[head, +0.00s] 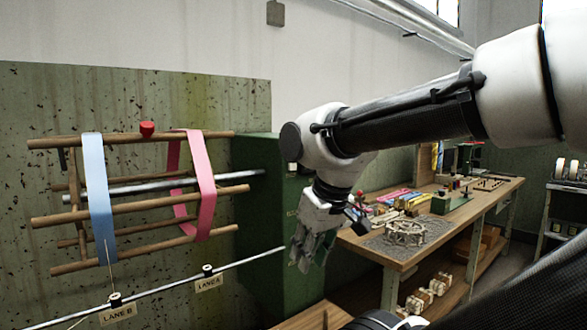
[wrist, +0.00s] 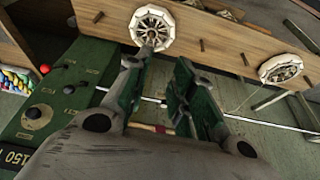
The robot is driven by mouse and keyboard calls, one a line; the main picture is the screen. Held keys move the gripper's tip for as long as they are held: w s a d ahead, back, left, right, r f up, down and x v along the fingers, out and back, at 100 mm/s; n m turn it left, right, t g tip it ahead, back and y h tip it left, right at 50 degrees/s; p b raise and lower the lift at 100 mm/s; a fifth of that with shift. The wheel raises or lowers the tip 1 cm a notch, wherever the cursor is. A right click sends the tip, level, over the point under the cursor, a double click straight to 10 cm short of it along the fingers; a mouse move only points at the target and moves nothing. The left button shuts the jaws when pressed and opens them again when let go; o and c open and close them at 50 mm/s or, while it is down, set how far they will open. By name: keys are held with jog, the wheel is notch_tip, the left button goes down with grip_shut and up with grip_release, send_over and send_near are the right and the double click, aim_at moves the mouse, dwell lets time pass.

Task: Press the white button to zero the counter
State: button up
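My gripper (head: 308,255) hangs fingers-down in front of the green machine cabinet (head: 262,165) in the head view. In the wrist view its two fingers (wrist: 158,78) are apart, with nothing between them. The cabinet's panel (wrist: 70,75) lies left of the fingers there and carries a red knob (wrist: 45,69), a black knob (wrist: 33,113) and part of a printed number. My gripper and arm cover part of the cabinet front in the head view.
A wooden reel with a blue band (head: 98,195) and a pink band (head: 202,180) stands left of the cabinet. A thin rod (head: 240,262) with lane labels runs below it. A cluttered workbench (head: 460,215) is at the right. Two white-rimmed wheels (wrist: 152,27) (wrist: 282,68) show in the wrist view.

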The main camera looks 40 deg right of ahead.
grip_shut()
dwell(1.0)
jog(key=w+d+r+m, duration=0.2)
jog(key=w+d+m, duration=0.6)
jog(key=w+d, duration=0.5)
jog(key=w+d+r+t, duration=0.4)
jog(key=w+d+r, duration=0.3)
jog(key=w+d, duration=0.1)
jog(key=shift+w+d+r+t+h, duration=0.15)
jog(key=shift+w+d+t+h, duration=0.15)
jog(key=shift+w+d+t, duration=0.15)
